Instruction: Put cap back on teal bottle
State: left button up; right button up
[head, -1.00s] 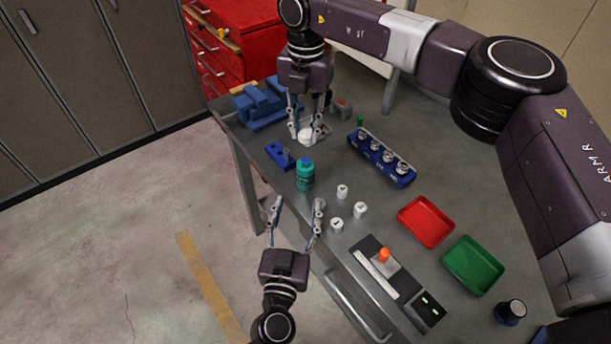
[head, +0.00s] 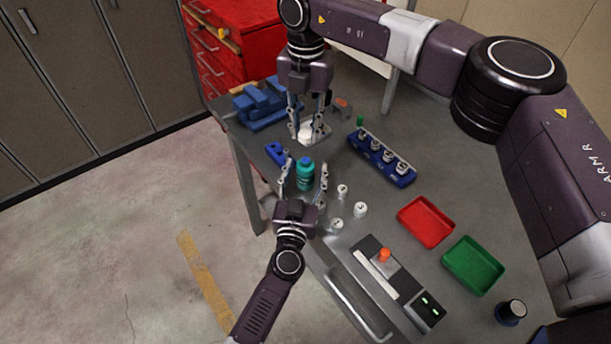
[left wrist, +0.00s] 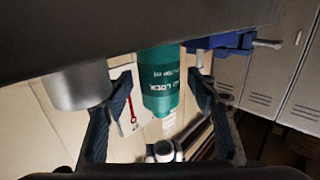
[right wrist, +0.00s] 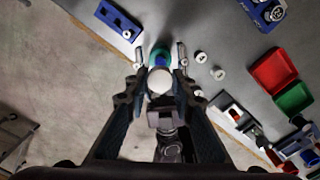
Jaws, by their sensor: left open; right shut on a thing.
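The teal bottle (head: 305,176) stands upright near the table's left edge with a blue top. It also shows in the left wrist view (left wrist: 160,85), between the fingers, and partly behind the cap in the right wrist view (right wrist: 158,52). My left gripper (head: 304,172) is open, with a finger on either side of the bottle; contact cannot be told. My right gripper (head: 308,128) is shut on a white round cap (right wrist: 160,80), beyond the bottle in the head view. The cap is seen there too (head: 306,134), apart from the bottle.
Several small white pieces (head: 360,209) stand right of the bottle. A blue block (head: 275,152) lies to its left and a blue rack (head: 382,160) behind right. A red tray (head: 426,221), green tray (head: 473,265) and a device with an orange knob (head: 384,255) are farther right.

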pick_arm(q)
jog(key=shift+c, duration=0.3)
grip_shut()
dwell(0.3)
